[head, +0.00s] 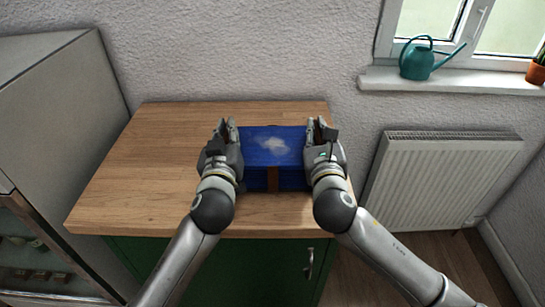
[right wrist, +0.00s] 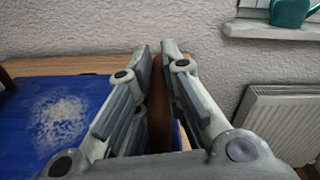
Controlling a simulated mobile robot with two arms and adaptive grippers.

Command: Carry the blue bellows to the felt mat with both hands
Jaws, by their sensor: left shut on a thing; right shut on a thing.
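The blue bellows (head: 272,150) is at the right part of the wooden worktop, its blue top marked by a pale patch. The patch also shows on the bellows in the right wrist view (right wrist: 62,118). A brown strip (head: 272,179) runs down its front. My left gripper (head: 227,127) is shut on its left end and my right gripper (head: 318,127) on its right end. In the right wrist view a brown part (right wrist: 158,112) stands between the right fingers. I cannot tell whether the bellows touches the worktop. I see no felt mat.
The wooden worktop (head: 150,155) is bare to the left, on a green cabinet (head: 220,265). A grey cabinet (head: 60,110) stands at far left. A radiator (head: 440,180) and a sill with a teal watering can (head: 417,62) are at right.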

